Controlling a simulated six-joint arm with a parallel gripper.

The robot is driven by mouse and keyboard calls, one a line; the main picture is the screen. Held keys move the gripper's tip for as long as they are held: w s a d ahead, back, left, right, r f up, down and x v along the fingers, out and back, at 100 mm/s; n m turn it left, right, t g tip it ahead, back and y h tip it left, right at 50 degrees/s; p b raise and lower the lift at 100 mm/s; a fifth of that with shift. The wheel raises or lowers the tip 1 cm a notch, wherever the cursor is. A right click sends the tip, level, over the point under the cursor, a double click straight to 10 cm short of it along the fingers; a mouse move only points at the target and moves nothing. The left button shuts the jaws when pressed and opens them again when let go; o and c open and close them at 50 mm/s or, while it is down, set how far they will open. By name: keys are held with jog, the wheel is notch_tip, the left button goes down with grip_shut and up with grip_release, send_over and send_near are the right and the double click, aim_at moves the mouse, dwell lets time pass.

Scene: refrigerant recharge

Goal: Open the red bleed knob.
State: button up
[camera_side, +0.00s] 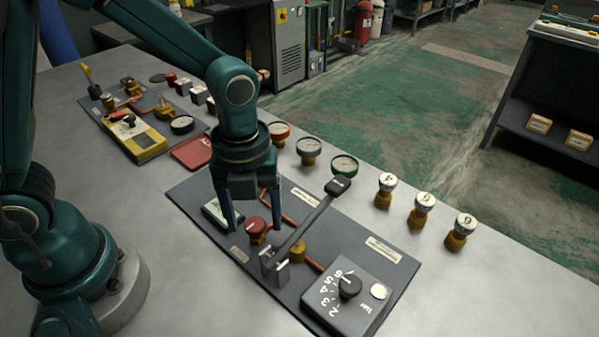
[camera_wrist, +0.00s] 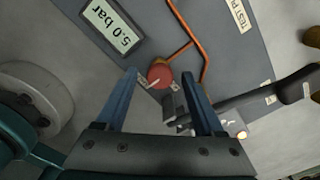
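The red bleed knob (camera_side: 255,225) sits on a brass base on the dark panel (camera_side: 190,190), left of the grey lever (camera_side: 310,222). My gripper (camera_side: 253,222) points down over the panel with its two blue fingers spread apart, one on each side of the knob. In the wrist view the red knob (camera_wrist: 160,76) shows between and beyond the open fingertips (camera_wrist: 158,74), with a pale mark on its top. No finger visibly touches it. My gripper holds nothing.
The lever with a black handle (camera_side: 338,186) slants up close to the right finger. A display (camera_wrist: 112,27) reads 5.0 bar. Gauges (camera_side: 344,165) and brass fittings (camera_side: 421,209) line the far side.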

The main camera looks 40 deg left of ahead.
grip_shut()
jog(key=shift+n, duration=0.4)
jog(key=n, duration=0.3)
jog(key=shift+n, duration=0.4)
jog(key=n, duration=1.3)
jog(key=shift+n, duration=0.3)
jog(key=shift+o, duration=1)
grip_release()
